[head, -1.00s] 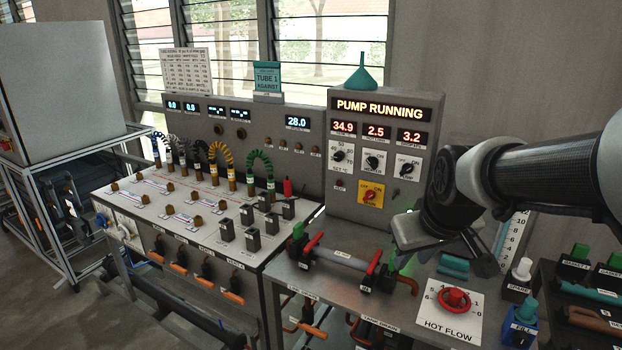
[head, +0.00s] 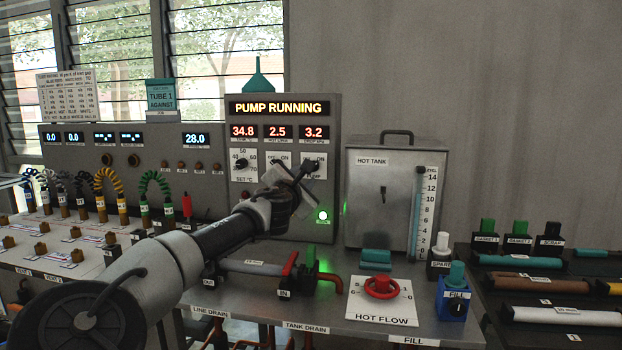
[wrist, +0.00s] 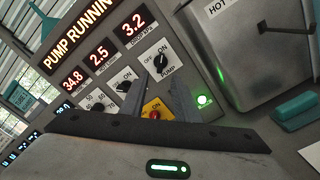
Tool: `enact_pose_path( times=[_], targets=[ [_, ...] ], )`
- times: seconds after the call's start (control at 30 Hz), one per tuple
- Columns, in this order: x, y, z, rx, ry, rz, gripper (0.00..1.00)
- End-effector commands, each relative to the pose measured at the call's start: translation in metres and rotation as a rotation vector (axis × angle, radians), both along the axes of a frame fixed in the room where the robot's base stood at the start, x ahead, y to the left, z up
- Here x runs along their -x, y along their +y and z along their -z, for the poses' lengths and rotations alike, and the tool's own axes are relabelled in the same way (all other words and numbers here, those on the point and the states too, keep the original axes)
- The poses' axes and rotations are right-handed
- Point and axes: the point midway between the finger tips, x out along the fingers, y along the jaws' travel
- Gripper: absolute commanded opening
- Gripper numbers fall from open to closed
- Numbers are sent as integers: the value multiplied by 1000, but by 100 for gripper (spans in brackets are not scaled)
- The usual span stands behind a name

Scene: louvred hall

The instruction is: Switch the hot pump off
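The grey control panel (head: 244,208) has a lit sign, PUMP RUNNING (head: 279,107). The black pump knob (wrist: 161,65) is on a white plate marked OFF, ON and PUMP, and seems to point towards ON. In the head view my gripper (head: 300,174) is in front of the panel and partly covers this plate. In the wrist view my gripper (wrist: 160,84) has its two fingers apart, with nothing between them, their tips just below the pump plate. The yellow plate with a red knob (wrist: 154,113) shows behind the fingers. Contact with the panel cannot be told.
The hot tank (head: 382,205) stands right of the panel, beside a green lamp (head: 323,216). Pipes and the red hot flow valve (head: 381,287) are on the bench below. A teal funnel (head: 258,78) tops the panel. Hose loops (head: 113,180) stand at left.

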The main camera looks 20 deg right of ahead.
Motion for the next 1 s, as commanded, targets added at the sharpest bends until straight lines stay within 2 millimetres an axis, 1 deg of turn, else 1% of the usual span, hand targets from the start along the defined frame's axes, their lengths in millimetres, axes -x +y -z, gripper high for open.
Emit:
enact_pose_path(
  times=[0.17, 0.8, 1.0],
  targets=[
    [-10, -7, -1, 3, 1, 0, 29],
    [-80, -57, 0, -2, -1, 3, 29],
    [-82, -57, 0, -1, 0, 2, 29]
  ],
)
